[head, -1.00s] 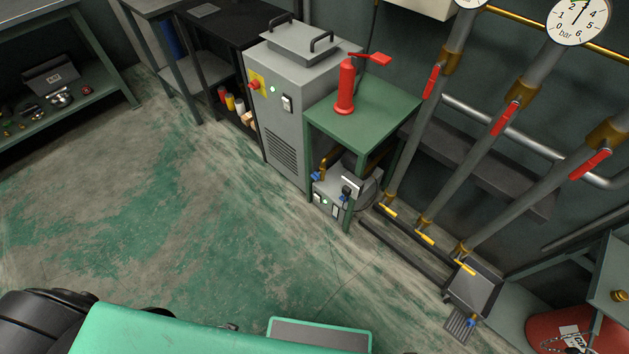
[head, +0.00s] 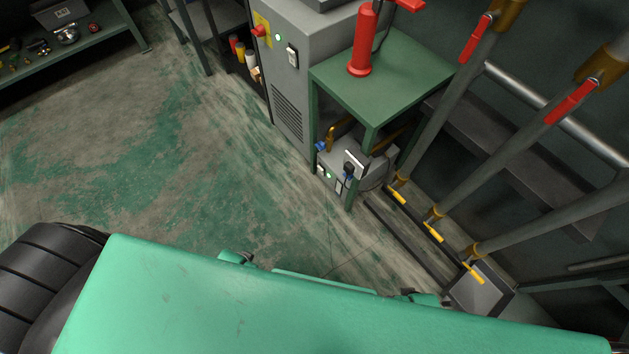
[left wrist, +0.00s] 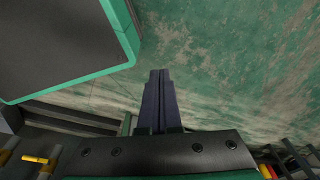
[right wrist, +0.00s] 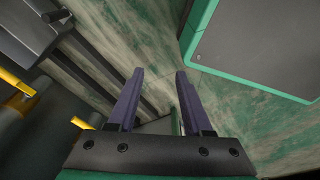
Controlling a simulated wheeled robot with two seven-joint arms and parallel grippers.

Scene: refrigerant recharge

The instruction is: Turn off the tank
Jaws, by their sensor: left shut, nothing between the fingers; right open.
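I cannot tell for sure which unit is the tank. A grey cabinet (head: 295,75) stands at the top centre of the head view, with a red knob (head: 261,31) on a yellow plate, a lit green lamp and a rocker switch (head: 292,57). A small grey unit (head: 350,172) sits under the green table, with blue-handled valves, a green light and switches. My left gripper (left wrist: 160,72) is shut and empty above the floor. My right gripper (right wrist: 160,74) is open and empty, its fingers apart. Both are away from these units.
A red pump-like device (head: 363,45) stands on the green table (head: 385,80). Pipes with red levers (head: 474,42) and yellow handles (head: 433,232) run along the right. A shelf (head: 75,40) with tools is at the upper left. The floor (head: 150,140) in between is clear.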

